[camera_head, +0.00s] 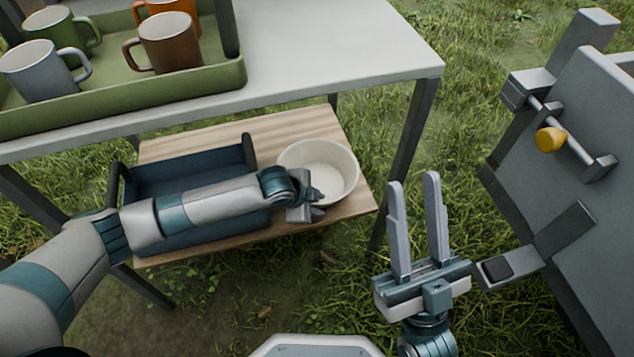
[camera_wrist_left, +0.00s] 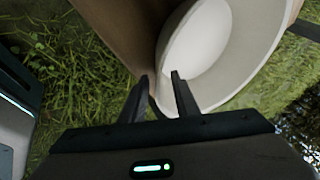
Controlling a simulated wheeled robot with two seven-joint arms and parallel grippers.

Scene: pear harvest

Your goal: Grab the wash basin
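The wash basin (camera_head: 332,183) is a round, cream-white bowl standing upright on the right end of the wooden lower shelf. In the left wrist view, the basin (camera_wrist_left: 207,50) fills the upper middle. My left gripper (camera_head: 316,200) is at the basin's near-left rim, partly hidden by its own wrist in the head view. In the left wrist view its two fingers (camera_wrist_left: 160,82) stand apart, with the near rim at their tips. Whether they touch the rim is not clear. My right gripper (camera_head: 414,185) is open and empty, right of the table, over the grass.
A dark blue crate (camera_head: 190,160) stands on the wooden shelf (camera_head: 300,125) left of the basin, under my left arm. The white tabletop (camera_head: 330,50) above carries a green tray (camera_head: 190,88) with several mugs. A table leg (camera_head: 411,130) stands right of the basin. A grey panel (camera_head: 590,110) is at right.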

